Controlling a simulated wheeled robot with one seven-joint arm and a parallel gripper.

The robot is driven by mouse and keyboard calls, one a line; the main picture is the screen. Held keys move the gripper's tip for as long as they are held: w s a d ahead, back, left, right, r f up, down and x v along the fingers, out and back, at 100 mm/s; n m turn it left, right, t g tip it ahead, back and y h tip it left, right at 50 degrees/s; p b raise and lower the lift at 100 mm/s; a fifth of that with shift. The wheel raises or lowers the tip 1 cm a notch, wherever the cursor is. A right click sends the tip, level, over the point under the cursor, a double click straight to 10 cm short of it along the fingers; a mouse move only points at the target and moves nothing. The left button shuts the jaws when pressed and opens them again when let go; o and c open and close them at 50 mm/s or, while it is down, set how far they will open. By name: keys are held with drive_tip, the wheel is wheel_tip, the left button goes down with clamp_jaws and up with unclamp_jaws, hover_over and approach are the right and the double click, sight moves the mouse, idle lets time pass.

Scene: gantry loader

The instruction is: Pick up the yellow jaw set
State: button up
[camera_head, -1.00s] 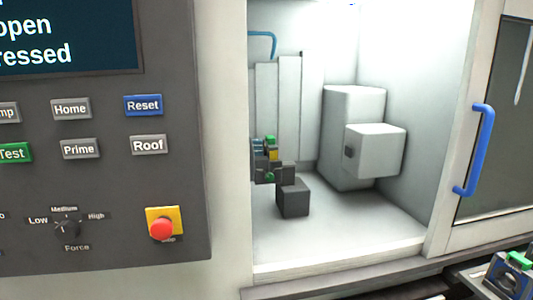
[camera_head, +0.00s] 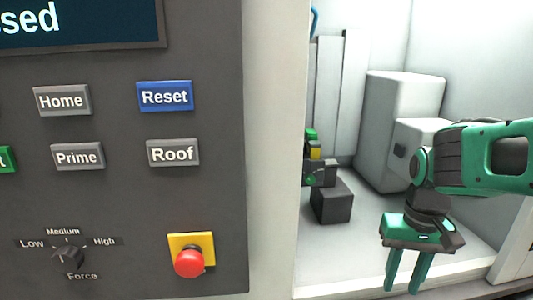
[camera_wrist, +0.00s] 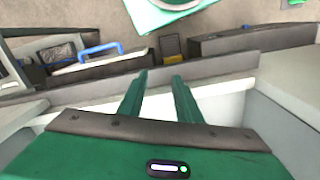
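A small yellow part (camera_head: 315,152) sits inside the machine, below a green part on the dark mechanism at the left of the opening. Whether it is the yellow jaw set I cannot tell; the door frame partly hides the mechanism. My gripper (camera_head: 402,290) is in front of the opening, to the right of and nearer than that part, with its green fingers pointing down. In the wrist view my gripper (camera_wrist: 159,75) has its fingers apart with nothing between them. A small yellow and dark object (camera_wrist: 171,47) lies beyond the fingertips there; its kind is unclear.
The control panel (camera_head: 120,210) with buttons and a red emergency stop (camera_head: 189,262) fills the left. Inside the machine are a dark block (camera_head: 331,203) and a pale box-shaped unit (camera_head: 400,110). A blue door handle (camera_wrist: 100,50) shows in the wrist view.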

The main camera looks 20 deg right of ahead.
drive_tip(key=shift+w+d, duration=0.1)
drive_tip(key=shift+w, duration=0.35)
drive_tip(key=shift+d, duration=0.1)
